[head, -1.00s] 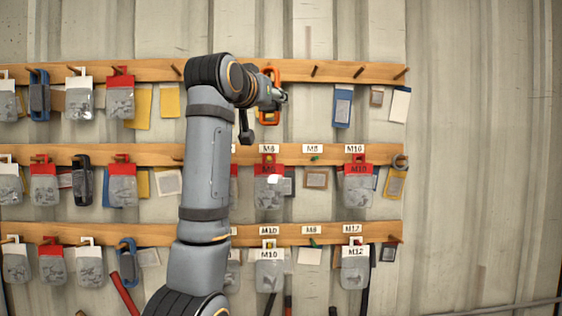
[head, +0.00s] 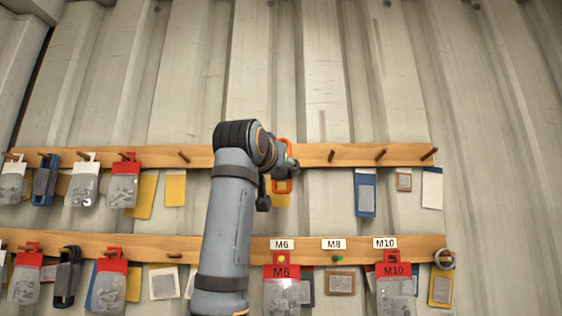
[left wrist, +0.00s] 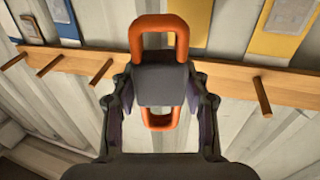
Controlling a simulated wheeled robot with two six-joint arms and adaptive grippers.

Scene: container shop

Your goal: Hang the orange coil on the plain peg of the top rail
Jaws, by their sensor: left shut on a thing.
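The orange coil (left wrist: 158,30) is a rounded loop with a dark grey band around its middle. My left gripper (left wrist: 160,88) is shut on it at the band, with orange showing above and below. In the head view the coil (head: 283,184) is in front of the top rail (head: 225,160), partly hidden by my left gripper (head: 289,164). Empty wooden pegs stand right of it, the nearest being a bare peg (head: 332,155); another bare peg (head: 184,156) is left of my arm. I cannot tell whether the coil touches anything. My right gripper is not in view.
A blue packet (head: 365,195) and a white card (head: 432,187) sit below the rail at right. A lower rail (head: 210,249) carries labels and more bags. The wall above is clear.

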